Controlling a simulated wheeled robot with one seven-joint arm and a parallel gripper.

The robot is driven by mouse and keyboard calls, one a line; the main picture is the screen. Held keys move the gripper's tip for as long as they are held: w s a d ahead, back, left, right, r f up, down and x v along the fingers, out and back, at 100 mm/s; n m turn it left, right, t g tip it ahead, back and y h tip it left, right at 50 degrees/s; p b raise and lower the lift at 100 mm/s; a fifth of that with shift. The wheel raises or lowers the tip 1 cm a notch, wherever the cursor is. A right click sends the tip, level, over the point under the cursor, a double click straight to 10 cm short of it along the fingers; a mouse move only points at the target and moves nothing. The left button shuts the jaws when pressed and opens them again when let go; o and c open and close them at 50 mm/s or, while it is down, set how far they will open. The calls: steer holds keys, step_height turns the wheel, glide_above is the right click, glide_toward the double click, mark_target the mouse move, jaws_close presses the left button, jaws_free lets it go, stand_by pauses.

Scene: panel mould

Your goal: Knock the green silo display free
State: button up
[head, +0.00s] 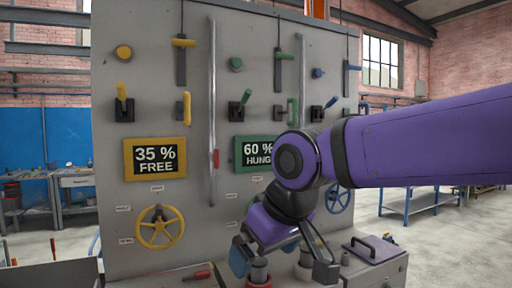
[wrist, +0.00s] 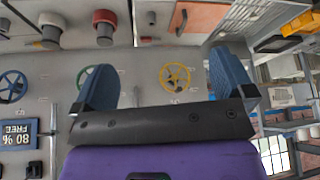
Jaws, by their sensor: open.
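The green-framed display (head: 256,152) is in the middle of the grey panel in the head view. It reads "60 %" and "HUNG", its right end covered by my arm. Above it are a green button (head: 236,64), a green lever (head: 240,98), a green handle (head: 292,110) and a green sliding handle (head: 285,55). A green handwheel (wrist: 83,77) shows in the wrist view, partly behind a finger. My gripper (head: 281,262) is low in front of the panel, below the display, over the ledge. In the wrist view its blue fingers (wrist: 163,65) are wide apart with nothing between them.
A yellow display (head: 157,159) reads "35 % FREE", with a yellow handwheel (head: 159,228) below. A blue display (wrist: 18,134) reads "80 % FREE", inverted in the wrist view. A vertical metal rail (head: 213,110) separates the columns.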

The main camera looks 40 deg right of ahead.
stand_by(0.7)
jaws_close()
stand_by(1.5)
